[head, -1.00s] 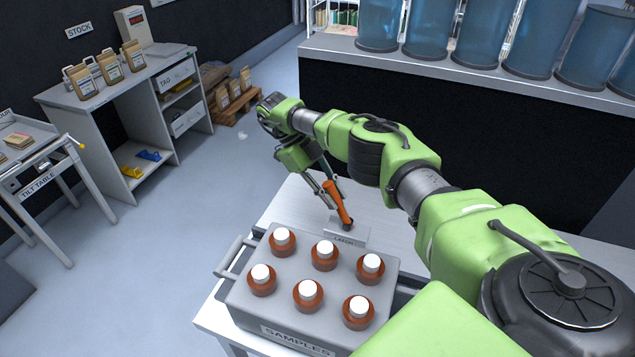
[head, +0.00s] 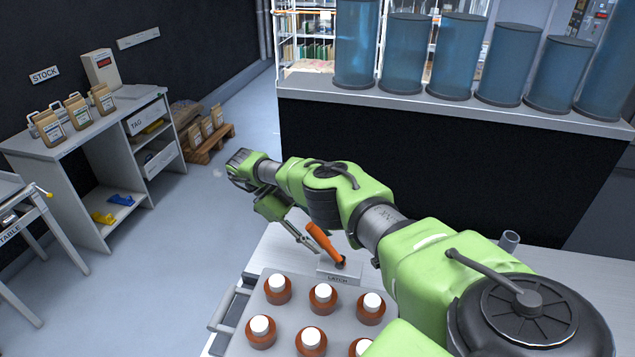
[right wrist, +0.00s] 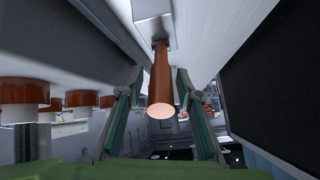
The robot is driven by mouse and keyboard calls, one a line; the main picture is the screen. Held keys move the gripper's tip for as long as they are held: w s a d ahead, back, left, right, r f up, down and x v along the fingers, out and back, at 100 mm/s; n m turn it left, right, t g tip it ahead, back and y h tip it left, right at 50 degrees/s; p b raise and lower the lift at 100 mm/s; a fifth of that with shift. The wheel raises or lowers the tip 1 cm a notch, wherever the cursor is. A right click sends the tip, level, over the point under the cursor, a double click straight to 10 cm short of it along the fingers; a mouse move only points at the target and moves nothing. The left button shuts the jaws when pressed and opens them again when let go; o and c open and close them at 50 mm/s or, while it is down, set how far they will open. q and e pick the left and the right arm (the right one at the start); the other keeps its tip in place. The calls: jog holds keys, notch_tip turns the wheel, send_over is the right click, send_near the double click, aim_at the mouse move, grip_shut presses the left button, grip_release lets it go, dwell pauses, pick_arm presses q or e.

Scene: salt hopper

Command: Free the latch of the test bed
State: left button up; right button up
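The latch is a grey block (head: 338,275) marked LATCH on a pale bench top (head: 290,240), with an orange lever (head: 321,240) rising from it and leaning left. My right gripper (head: 308,240) is at the lever from the left side, its fingers pointing down toward the block. In the right wrist view the lever (right wrist: 161,75) stands between the two spread fingers, its pale round end facing the camera, with a gap on each side. The right gripper is open. My left gripper is not in view.
A grey crate (head: 225,312) of several brown, white-capped bottles stands right in front of the latch. Blue cylinders line a counter (head: 300,88) behind. A shelf desk (head: 90,150) with paper bags and the edge of a tilt table (head: 20,225) stand left; floor between is clear.

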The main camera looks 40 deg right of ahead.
jog(key=shift+w, duration=0.1)
jog(key=shift+w+d+r, duration=0.1)
jog(key=shift+r, duration=0.8)
notch_tip(320, 180, up, 8)
jog(key=shift+r, duration=0.1)
dwell(0.4)
